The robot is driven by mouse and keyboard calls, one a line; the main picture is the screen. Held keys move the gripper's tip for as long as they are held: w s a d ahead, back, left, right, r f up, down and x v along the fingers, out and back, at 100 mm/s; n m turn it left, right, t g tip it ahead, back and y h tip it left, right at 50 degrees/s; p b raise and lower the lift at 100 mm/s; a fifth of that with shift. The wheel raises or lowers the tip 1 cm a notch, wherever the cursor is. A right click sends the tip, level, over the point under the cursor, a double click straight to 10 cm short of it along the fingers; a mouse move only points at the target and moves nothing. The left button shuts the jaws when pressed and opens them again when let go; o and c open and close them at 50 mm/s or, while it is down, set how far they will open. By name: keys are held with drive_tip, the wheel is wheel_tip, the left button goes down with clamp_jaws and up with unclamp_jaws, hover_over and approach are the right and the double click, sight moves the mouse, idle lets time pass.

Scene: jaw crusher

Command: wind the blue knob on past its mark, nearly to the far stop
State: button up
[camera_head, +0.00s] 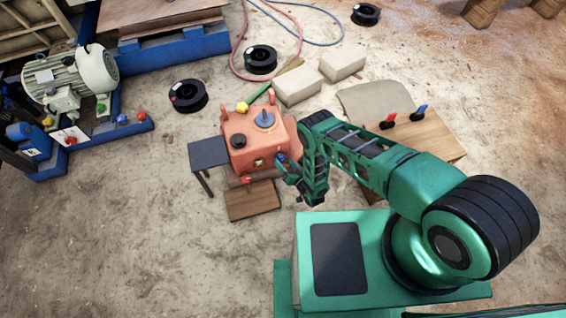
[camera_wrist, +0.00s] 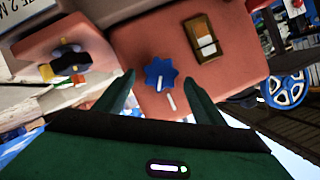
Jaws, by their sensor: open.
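The blue star-shaped knob (camera_wrist: 160,72) sits on the salmon-red face of a box (camera_head: 240,125) in the wrist view. A white line on the knob points down and slightly left. A separate white mark (camera_wrist: 171,102) on the face lies just below and to the right, out of line with it. My gripper (camera_wrist: 159,80) is open, with one dark green finger on each side of the knob. I see gaps between fingers and knob; contact is not visible. In the head view my gripper (camera_head: 286,171) is at the box's right front side, and the knob is hard to make out there.
A blue handwheel (camera_wrist: 287,89) shows at right. A dark side table (camera_head: 208,152) stands left of the box, and a wooden board (camera_head: 252,201) lies in front.

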drive_tip(key=v, duration=0.9)
